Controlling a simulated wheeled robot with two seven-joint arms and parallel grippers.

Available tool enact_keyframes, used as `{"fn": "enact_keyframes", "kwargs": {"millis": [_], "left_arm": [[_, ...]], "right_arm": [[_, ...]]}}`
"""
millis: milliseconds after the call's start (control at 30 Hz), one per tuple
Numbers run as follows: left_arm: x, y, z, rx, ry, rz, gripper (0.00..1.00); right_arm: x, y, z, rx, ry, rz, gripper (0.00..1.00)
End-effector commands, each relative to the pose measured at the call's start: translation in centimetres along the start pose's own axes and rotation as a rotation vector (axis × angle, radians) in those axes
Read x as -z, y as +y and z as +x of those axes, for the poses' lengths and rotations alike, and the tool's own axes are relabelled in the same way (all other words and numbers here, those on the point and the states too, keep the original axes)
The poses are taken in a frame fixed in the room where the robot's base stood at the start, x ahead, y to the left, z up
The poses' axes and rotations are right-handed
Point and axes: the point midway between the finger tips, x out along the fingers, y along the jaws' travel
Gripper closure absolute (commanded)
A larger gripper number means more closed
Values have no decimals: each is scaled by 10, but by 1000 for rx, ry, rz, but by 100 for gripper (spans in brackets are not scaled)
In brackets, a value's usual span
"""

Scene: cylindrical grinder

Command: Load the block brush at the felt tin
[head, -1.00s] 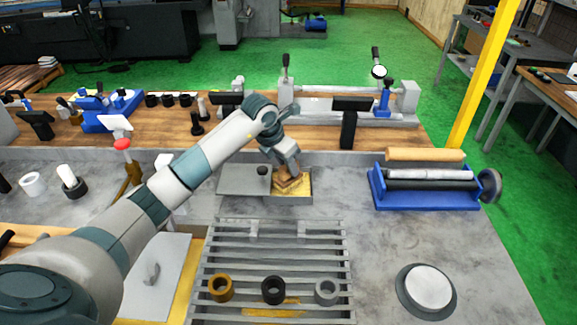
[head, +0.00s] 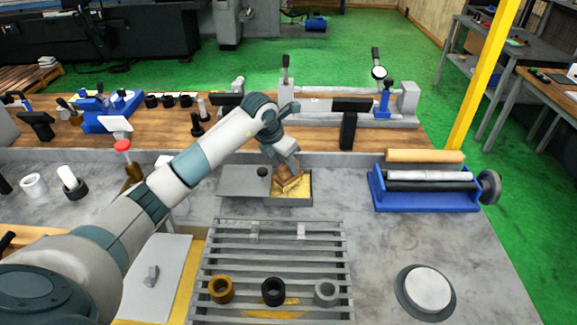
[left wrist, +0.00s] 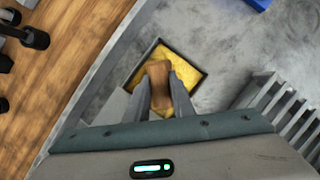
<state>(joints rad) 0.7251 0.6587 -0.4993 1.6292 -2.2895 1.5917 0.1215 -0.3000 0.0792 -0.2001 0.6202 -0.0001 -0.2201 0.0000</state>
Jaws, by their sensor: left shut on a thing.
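The felt tin (head: 303,202) is a shallow grey tray with a yellow pad, behind the slatted rack, its grey lid (head: 240,182) with a dark knob beside it on the left. My left gripper (head: 290,164) is shut on the wooden block brush (head: 289,177) and holds it over the tin. In the left wrist view the brown brush (left wrist: 160,88) sits between the two fingers, in front of the yellow pad (left wrist: 184,70). I cannot tell whether the brush's underside touches the pad. My right gripper is not in view.
A slatted rack (head: 272,257) with three rings stands in front of the tin. A blue roller stand (head: 425,196) is at the right, a round disc (head: 428,288) at front right. A wooden shelf with gauges runs behind. Grey bench between rack and disc is clear.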

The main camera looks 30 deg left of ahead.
Motion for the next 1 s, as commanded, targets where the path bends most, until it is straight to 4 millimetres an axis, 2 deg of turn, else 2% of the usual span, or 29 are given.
{"fn": "enact_keyframes", "kwargs": {"millis": [700, 1000], "left_arm": [[-20, 0, -47, 0, -3, 0, 96], [-23, 0, -54, 0, -3, 0, 96]], "right_arm": [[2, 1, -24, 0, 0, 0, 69], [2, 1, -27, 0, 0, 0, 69]]}}
